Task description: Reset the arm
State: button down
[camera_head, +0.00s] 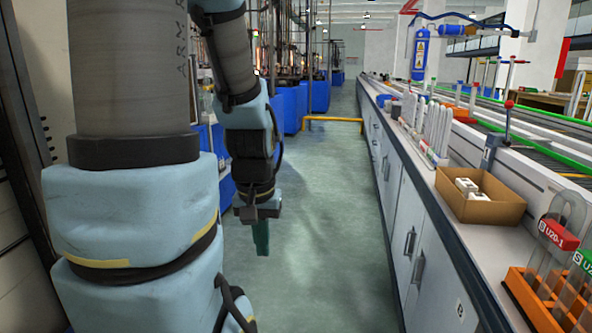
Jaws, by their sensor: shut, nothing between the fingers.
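My arm hangs down at the left of the head view. My gripper (261,238) points downward over the open aisle floor. Its fingers are together and I see nothing held between them. The gripper is clear of the bench on the right and touches nothing that I can see. The fingertips are small and dark green in this view.
A long white bench (420,185) runs along the right. On it are a cardboard box (470,208) with small white items, an orange rack (535,300) with U-shaped tubes, and more tubes behind. Blue machines (285,108) and a yellow rail (333,119) stand beyond. The aisle floor (330,210) is clear.

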notch_tip(320, 180, up, 17)
jog(key=p, duration=1.5)
jog(key=shift+r, duration=0.15)
